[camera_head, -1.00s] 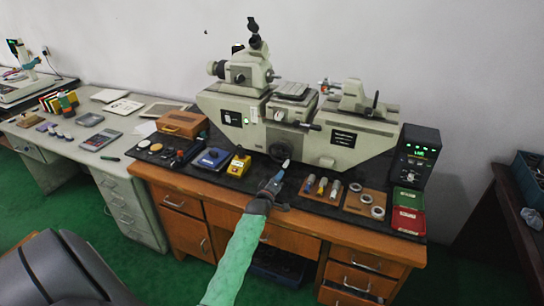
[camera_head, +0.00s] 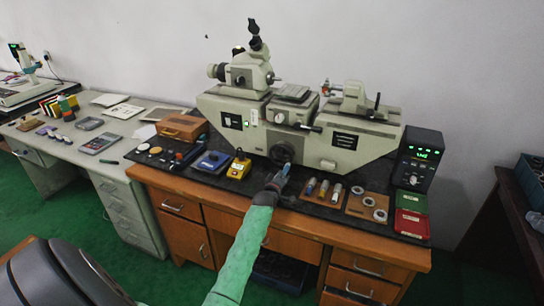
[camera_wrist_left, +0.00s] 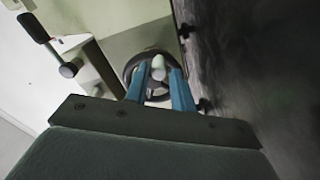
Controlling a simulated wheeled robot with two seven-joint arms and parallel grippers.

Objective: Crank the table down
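The grey-green measuring machine stands on the desk, with its small table (camera_head: 292,93) at the middle of its top. A dark handwheel (camera_head: 282,152) is low on the machine's front. In the left wrist view the handwheel (camera_wrist_left: 133,80) shows behind a pale crank knob (camera_wrist_left: 158,68). My left gripper (camera_head: 284,171) is in front of the wheel, its blue fingers pointing at it. In the left wrist view the fingers (camera_wrist_left: 160,78) are apart, one on each side of the knob, with small gaps visible. My right gripper is not in view.
A yellow button box (camera_head: 238,168) and a blue box (camera_head: 212,161) sit left of my gripper. Several small cylinders (camera_head: 323,189) and a board with rings (camera_head: 368,204) are to the right. A lever (camera_wrist_left: 40,36) sticks out at upper left in the left wrist view.

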